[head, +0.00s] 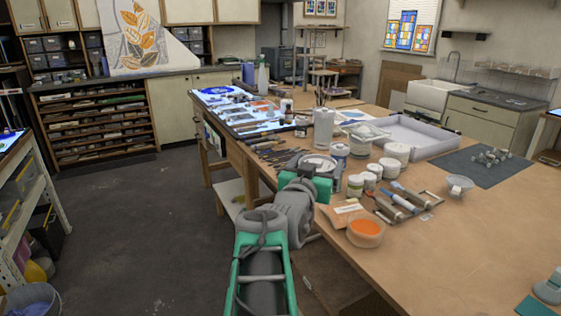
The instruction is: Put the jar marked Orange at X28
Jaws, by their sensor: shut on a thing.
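My arm reaches from the bottom middle to the table's left edge, and my gripper (318,178) is at its far end, among the jars. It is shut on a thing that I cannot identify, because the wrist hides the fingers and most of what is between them. Several small white-lidded jars stand just right of it, including a jar with a greenish label (355,187) and another jar (376,170). A larger white tub (397,152) stands behind them. Their lettering is too small to read, so I cannot tell which jar is marked Orange. No X28 mark is readable.
A bowl of orange material (365,232) stands near the table's left edge, beside a paper packet (344,211). A wooden rack with blue-handled tools (405,201) lies behind. A grey tray (418,134), a dark mat (483,168) and a small bowl (460,186) are further right. The front right tabletop is mostly clear.

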